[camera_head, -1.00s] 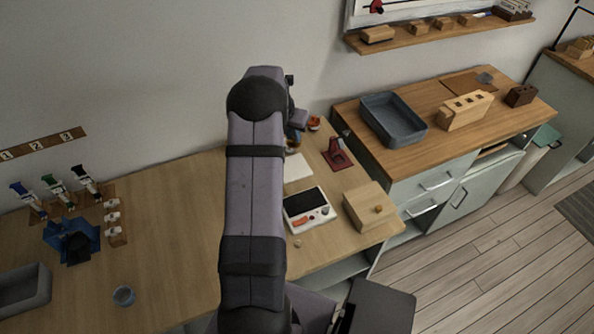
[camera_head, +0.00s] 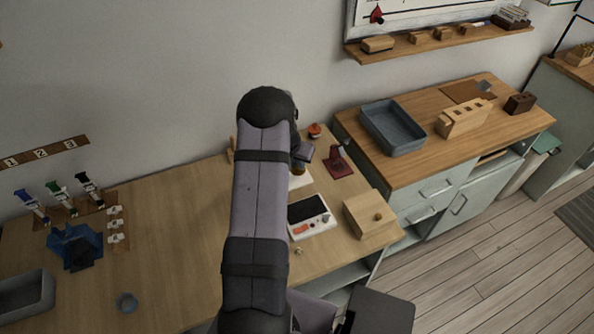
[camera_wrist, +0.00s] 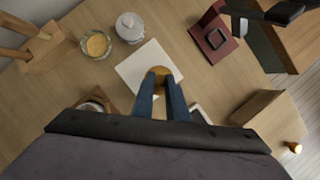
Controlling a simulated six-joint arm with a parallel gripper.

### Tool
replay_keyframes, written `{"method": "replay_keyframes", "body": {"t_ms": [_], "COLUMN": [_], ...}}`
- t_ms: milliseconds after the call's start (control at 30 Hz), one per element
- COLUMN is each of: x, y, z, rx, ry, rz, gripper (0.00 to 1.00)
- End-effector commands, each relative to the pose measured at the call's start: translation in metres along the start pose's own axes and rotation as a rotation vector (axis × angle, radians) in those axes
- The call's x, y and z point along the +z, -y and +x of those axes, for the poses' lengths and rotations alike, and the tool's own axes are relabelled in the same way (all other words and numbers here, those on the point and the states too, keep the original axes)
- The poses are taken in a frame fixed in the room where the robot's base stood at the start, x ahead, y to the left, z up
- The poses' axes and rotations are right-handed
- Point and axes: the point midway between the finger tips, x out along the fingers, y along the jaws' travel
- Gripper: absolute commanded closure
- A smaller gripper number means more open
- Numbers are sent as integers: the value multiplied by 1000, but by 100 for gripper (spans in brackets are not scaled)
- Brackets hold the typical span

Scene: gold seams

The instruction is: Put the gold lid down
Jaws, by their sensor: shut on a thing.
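The gold lid (camera_wrist: 161,71) is between the fingertips of my gripper (camera_wrist: 160,82) in the wrist view, and the gripper is shut on it. It shows over a white square sheet (camera_wrist: 138,66) on the wooden table; I cannot tell whether it touches the sheet. A glass jar with gold contents (camera_wrist: 96,44) stands to the upper left of the sheet. In the head view my arm hides most of this spot, and part of the white sheet (camera_head: 300,180) shows beside the arm.
A white lidded pot (camera_wrist: 130,27) stands just behind the sheet. A dark red stand (camera_wrist: 214,38) is to the right. A wooden box with a knob (camera_head: 370,214) and a white device with a dark screen (camera_head: 309,213) are near the table's right edge.

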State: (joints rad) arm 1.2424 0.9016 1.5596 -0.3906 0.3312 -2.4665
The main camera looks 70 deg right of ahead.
Motion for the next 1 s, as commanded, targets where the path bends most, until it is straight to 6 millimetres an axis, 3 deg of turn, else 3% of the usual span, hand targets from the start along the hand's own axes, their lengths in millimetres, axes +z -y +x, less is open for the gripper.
{"method": "replay_keyframes", "body": {"t_ms": [267, 600, 1000], "x": [-3, -16, -18], "y": [0, 0, 0], "z": [9, 41, 45], "rx": [-1, 0, 0], "ry": [0, 1, 1], "rz": [-1, 0, 0], "gripper": [100, 100, 100]}}
